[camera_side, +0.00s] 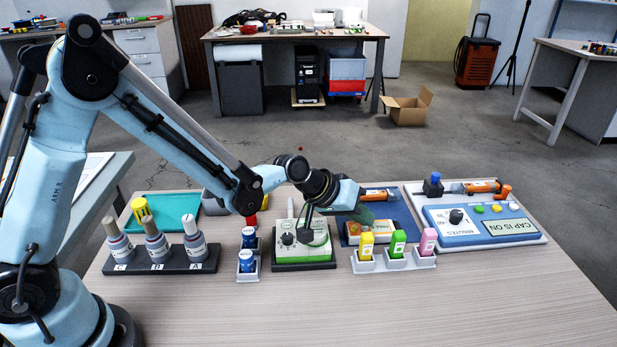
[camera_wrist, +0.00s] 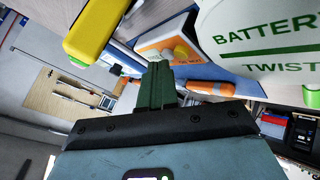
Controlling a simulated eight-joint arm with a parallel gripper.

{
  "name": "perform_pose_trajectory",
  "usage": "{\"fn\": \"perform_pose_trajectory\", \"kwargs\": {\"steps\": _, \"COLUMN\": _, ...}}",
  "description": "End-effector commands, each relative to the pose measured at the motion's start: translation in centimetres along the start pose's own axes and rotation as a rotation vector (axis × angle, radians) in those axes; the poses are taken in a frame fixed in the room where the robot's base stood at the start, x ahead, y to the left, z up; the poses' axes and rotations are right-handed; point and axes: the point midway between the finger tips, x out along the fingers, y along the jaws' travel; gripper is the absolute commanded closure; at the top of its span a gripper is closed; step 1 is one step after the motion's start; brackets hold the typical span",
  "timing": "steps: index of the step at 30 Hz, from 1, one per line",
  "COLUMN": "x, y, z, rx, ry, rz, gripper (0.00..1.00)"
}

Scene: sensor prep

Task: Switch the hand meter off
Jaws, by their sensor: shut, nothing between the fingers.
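An orange-and-white device with a pale round knob (camera_wrist: 181,52), which looks like the hand meter, lies on a blue tray. My gripper (camera_side: 364,216) is above the device's near-left side, shut and empty. In the wrist view its dark green fingers (camera_wrist: 158,70) are together, with their tips overlapping the device's edge in the picture. I cannot tell whether they touch it. The device's switch state cannot be read.
A white-and-green box with a black knob (camera_side: 287,239) stands left of my gripper; lettering reading BATTERY and TWIST (camera_wrist: 265,35) looms close in the wrist view. A blue timer panel (camera_side: 470,235) lies right.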

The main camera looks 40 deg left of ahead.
Motion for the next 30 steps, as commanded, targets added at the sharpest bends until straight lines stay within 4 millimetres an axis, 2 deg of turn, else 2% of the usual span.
{"fn": "perform_pose_trajectory", "kwargs": {"steps": 17, "x": 0.1, "y": -0.1, "z": 0.1, "rx": 0.0, "ry": -0.001, "rz": 0.0, "gripper": 1.0}}
{"fn": "perform_pose_trajectory", "kwargs": {"steps": 30, "x": -1.0, "y": 0.7, "z": -0.7, "rx": 0.0, "ry": -0.001, "rz": 0.0, "gripper": 1.0}}
